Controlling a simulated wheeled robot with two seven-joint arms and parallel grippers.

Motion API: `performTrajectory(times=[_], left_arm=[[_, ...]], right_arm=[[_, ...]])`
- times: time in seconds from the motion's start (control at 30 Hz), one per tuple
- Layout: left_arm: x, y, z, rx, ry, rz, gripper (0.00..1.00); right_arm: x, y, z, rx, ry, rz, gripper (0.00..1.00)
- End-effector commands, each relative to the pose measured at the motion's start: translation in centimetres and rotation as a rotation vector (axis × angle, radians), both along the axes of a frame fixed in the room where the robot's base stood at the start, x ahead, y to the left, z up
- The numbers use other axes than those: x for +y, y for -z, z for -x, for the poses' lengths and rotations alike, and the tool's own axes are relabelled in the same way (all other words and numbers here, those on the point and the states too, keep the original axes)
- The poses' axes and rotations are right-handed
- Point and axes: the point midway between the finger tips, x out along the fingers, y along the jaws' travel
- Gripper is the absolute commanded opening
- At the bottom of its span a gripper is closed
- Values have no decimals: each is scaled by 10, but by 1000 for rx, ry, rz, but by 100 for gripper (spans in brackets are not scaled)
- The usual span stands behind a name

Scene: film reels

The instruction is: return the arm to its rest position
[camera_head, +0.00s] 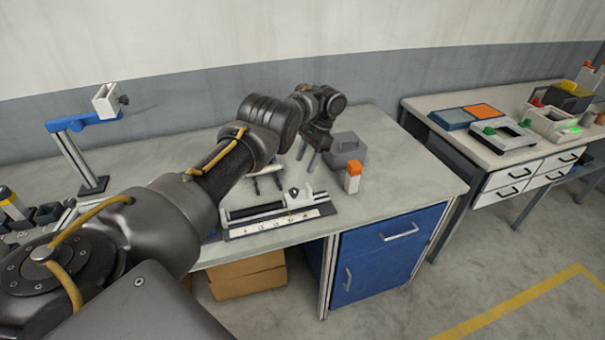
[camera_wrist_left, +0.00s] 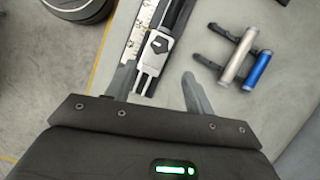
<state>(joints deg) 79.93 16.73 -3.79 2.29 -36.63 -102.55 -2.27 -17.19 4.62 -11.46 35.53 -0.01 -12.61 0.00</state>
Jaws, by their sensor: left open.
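My left arm (camera_head: 170,205) comes in from the left and reaches across the workbench. Its gripper (camera_head: 307,155) hangs over the back of the bench, beside a grey box. In the left wrist view the two grey fingers of the gripper (camera_wrist_left: 156,80) are apart, with nothing held between them. A dark and white splicer-like device (camera_head: 270,218) with a marked scale lies below the gripper in the head view. It also shows just beyond the fingers in the wrist view (camera_wrist_left: 158,48). My right gripper is not in view.
A white bottle with an orange top (camera_head: 352,181) and the grey box (camera_head: 347,148) stand close to the gripper. A silver cylinder (camera_wrist_left: 238,57) and a blue one (camera_wrist_left: 257,70) lie near the fingers. A blue stand (camera_head: 80,150) is at left. The bench's right end is clear.

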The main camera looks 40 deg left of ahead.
Motion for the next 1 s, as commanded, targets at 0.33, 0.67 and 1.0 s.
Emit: performTrajectory(times=[0.33,0.67,1.0], left_arm=[[-1,-6,-2,0,0,0,53],[-2,-6,-2,-2,-1,-1,53],[-140,78,-13,-199,-236,-56,53]], right_arm=[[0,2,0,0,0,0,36],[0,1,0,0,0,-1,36],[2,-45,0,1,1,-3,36]])
